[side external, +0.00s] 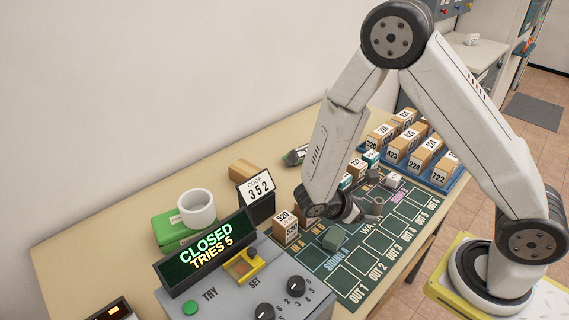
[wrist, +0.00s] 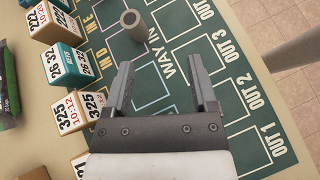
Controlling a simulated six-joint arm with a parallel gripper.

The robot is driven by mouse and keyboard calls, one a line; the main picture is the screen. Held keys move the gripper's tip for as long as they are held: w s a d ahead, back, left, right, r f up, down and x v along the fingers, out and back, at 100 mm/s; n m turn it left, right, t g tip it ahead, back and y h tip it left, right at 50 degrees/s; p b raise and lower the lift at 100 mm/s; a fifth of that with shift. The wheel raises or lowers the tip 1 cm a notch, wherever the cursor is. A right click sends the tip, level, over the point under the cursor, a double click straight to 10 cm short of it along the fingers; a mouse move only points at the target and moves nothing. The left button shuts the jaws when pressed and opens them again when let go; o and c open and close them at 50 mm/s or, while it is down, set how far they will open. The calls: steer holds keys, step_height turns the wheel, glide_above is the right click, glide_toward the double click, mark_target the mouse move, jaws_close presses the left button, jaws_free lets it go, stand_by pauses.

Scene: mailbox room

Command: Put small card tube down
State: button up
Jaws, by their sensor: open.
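The small card tube (wrist: 133,26) is a short grey-brown cylinder with an open top. It stands upright on the dark green mat (wrist: 240,88) near the words WAY IN, at the top of the wrist view. It also shows just beyond my gripper in the side view (side external: 378,204). My gripper (wrist: 158,62) is open, with nothing between its two dark fingers. Its fingertips are apart from the tube. In the side view my gripper (side external: 354,226) is low over the mat, partly hidden by my own wrist.
Numbered boxes (wrist: 66,63) line the mat's left edge in the wrist view. A blue tray (side external: 441,184) of numbered boxes stands at the back right. A grey console (side external: 250,292) with a CLOSED display (side external: 207,249) is in front. The OUT squares look clear.

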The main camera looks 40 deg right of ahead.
steer(key=a+r+m+t+y, duration=0.5)
steer(key=r+m+y, duration=0.4)
steer(key=m, duration=0.4)
steer(key=shift+w+t+y, duration=0.15)
steer(key=shift+t+y, duration=0.35)
steer(key=shift+y, duration=0.3)
